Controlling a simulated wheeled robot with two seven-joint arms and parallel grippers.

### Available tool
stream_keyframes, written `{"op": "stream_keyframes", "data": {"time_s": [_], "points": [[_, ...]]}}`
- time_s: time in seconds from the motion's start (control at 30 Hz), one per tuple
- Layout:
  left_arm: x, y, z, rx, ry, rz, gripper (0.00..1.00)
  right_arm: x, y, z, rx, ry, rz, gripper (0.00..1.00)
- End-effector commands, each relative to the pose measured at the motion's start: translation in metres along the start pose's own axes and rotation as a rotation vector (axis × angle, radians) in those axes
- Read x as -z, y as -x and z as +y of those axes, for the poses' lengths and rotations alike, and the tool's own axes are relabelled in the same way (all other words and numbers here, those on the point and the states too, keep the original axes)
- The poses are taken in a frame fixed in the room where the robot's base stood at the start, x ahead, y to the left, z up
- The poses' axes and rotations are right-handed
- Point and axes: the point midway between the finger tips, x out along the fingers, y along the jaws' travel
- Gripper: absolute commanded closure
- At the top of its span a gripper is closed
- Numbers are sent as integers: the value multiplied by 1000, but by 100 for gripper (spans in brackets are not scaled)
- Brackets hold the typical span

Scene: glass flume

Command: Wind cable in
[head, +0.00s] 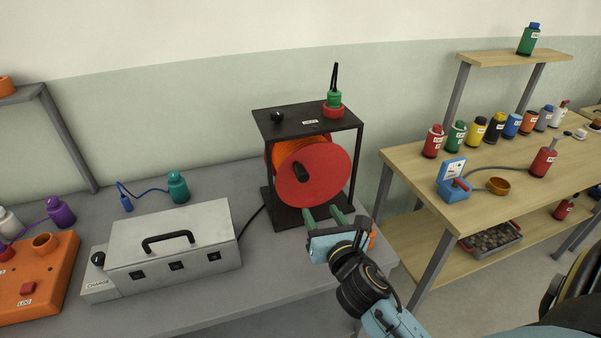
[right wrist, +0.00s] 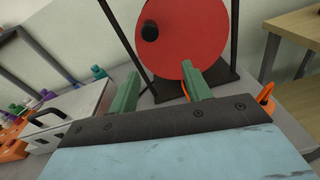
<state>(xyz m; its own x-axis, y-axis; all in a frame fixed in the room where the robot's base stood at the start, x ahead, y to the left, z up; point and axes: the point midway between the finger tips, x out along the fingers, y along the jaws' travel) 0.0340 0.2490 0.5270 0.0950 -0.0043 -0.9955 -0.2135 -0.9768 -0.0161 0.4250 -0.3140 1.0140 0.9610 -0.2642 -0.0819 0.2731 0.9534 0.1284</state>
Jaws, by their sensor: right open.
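The cable reel has a red disc (head: 325,178) with a black crank knob (head: 301,172) on its face, and orange cable (head: 284,154) wound behind it. It sits in a black frame (head: 353,151) on the grey bench. In the right wrist view the red disc (right wrist: 193,37) fills the top middle, with the knob (right wrist: 149,32) at its left. My right gripper (head: 323,214) is open and empty, in front of and below the disc. Its two green fingers (right wrist: 163,90) point toward the reel and are apart from the knob. My left gripper is not in view.
A grey case (head: 170,245) with a handle stands left of the reel. A black cord (head: 251,221) runs between them. An orange piece (right wrist: 266,94) lies right of my gripper. A wooden table (head: 420,160) with several bottles stands at the right. An orange box (head: 42,275) is far left.

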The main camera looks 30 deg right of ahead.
Motion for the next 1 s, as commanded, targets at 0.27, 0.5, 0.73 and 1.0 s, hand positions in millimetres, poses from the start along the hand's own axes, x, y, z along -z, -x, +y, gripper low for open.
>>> {"op": "stream_keyframes", "data": {"time_s": [0.27,0.5,0.73,1.0], "points": [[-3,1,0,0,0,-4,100,-22,-10,7,-33,257,-86,51],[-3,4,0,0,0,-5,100,-26,-47,9,-33,256,-86,51],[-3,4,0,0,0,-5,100,-29,-95,10,-32,254,-85,51],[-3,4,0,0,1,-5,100,-30,-131,12,-32,252,-82,51]]}}
